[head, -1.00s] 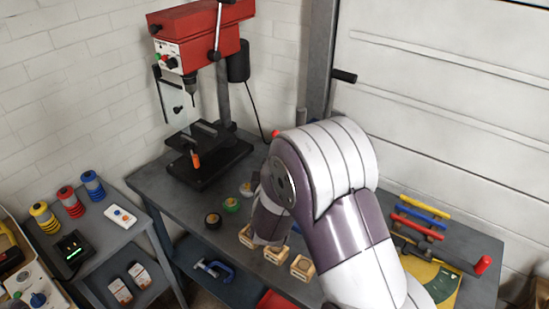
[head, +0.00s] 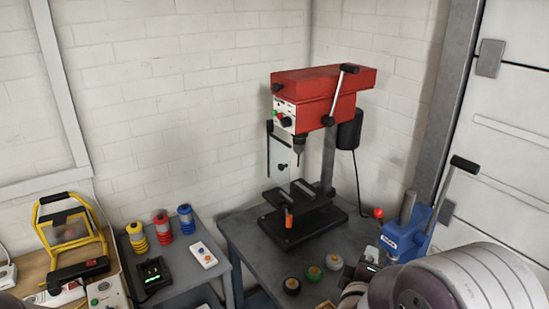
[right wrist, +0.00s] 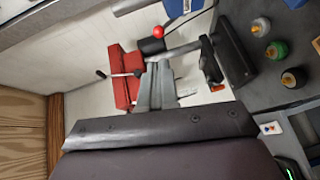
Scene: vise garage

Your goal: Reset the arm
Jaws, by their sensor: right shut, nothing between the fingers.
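My right arm (head: 460,280) fills the lower right corner of the head view, in front of the workbench. Its fingers cannot be made out clearly there. In the right wrist view my right gripper (right wrist: 157,80) shows as two grey fingers closed together, with nothing between them. The fingers appear clear of the bench, with the red drill press (right wrist: 122,75) beyond them. My left gripper is in neither view now.
The drill press (head: 315,100) stands on the grey bench (head: 255,245). Small round jars (head: 313,273) sit at the bench front. A side table (head: 185,270) holds coloured spools (head: 187,219) and a charger (head: 153,275).

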